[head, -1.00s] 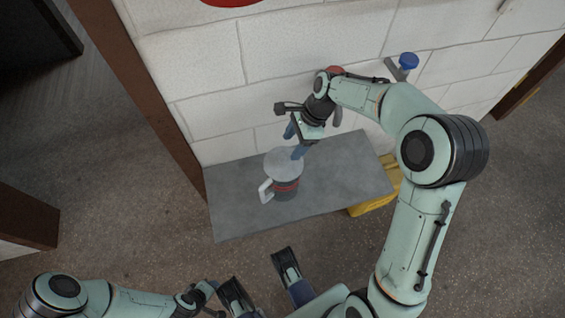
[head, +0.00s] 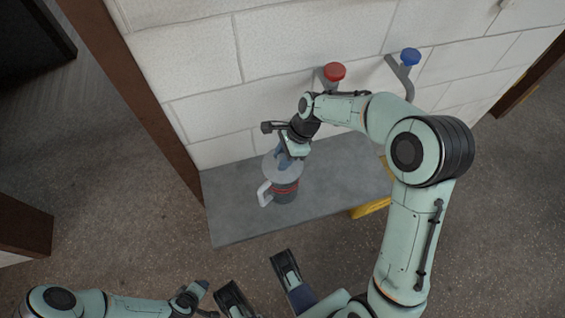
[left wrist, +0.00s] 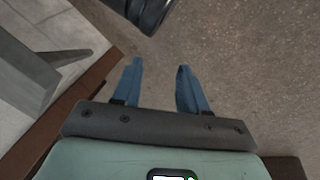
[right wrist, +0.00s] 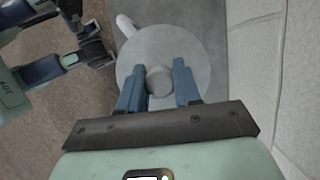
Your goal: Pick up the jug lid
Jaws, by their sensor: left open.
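The jug (head: 286,191) stands upright on the grey bench, with a red band and a white handle on its left. Its round grey lid (head: 270,168) sits on top. In the right wrist view the lid (right wrist: 190,62) has a round knob (right wrist: 159,80) at its middle. My right gripper (head: 284,160) is over the lid. My left gripper (left wrist: 160,75) is open and empty, above the floor away from the bench.
The grey bench (head: 235,215) stands against a white block wall (head: 300,45). A red-topped tap (head: 335,72) and a blue-topped tap (head: 410,57) stick out of the wall. A yellow thing (head: 371,207) is under the bench's right side. The bench's right part is clear.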

